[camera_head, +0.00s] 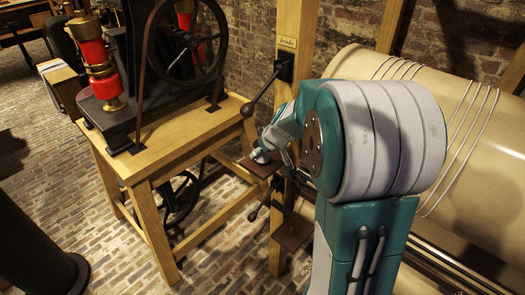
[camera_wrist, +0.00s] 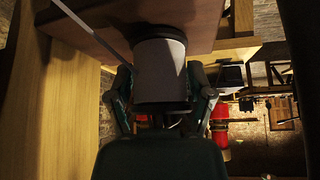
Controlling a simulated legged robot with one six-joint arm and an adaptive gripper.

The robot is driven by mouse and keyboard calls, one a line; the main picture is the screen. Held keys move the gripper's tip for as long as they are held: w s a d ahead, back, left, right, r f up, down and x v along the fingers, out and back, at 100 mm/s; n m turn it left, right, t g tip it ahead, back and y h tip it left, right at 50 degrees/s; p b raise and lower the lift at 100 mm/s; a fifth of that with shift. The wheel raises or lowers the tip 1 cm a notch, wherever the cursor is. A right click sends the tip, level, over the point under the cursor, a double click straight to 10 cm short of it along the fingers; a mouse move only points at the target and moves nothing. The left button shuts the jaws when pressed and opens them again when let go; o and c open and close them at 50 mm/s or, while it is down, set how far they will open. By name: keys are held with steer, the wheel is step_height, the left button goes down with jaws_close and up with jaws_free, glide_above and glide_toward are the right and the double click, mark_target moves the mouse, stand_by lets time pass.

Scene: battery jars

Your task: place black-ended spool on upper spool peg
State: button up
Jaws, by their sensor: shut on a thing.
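My gripper (camera_wrist: 161,92) is shut on a pale grey-white spool (camera_wrist: 161,68), with one finger on each side of it. A dark end shows at the spool's top edge and another at its lower edge in the wrist view. The spool's far end meets or lies very close to a brown board (camera_wrist: 195,14); I cannot tell whether they touch. In the head view my gripper (camera_head: 268,153) is beside the upper brown board (camera_head: 258,167) on a wooden post. A lower brown board (camera_head: 292,230) sits beneath it. I cannot make out a peg; the arm and spool hide much there.
A wooden post (camera_head: 297,40) carries a lever (camera_head: 262,92) just above the gripper. A wooden table (camera_head: 150,160) with a wheel machine and red coils (camera_head: 93,58) stands left. A large cream drum (camera_head: 465,110) lies right.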

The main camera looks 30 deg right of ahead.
steer(key=o, duration=1)
steer(key=shift+o, duration=0.2)
steer(key=a+v, duration=0.1)
steer(key=v, duration=1.1)
steer(key=s+a, duration=0.7)
steer(key=s, duration=0.2)
steer(key=s+a+m+g+h, duration=0.1)
steer(key=s+a, duration=0.6)
steer(key=s, duration=0.3)
steer(key=shift+a+m, duration=0.2)
steer(key=shift+m, duration=0.1)
steer(key=shift+a+r, duration=0.1)
steer(key=shift+r, duration=0.05)
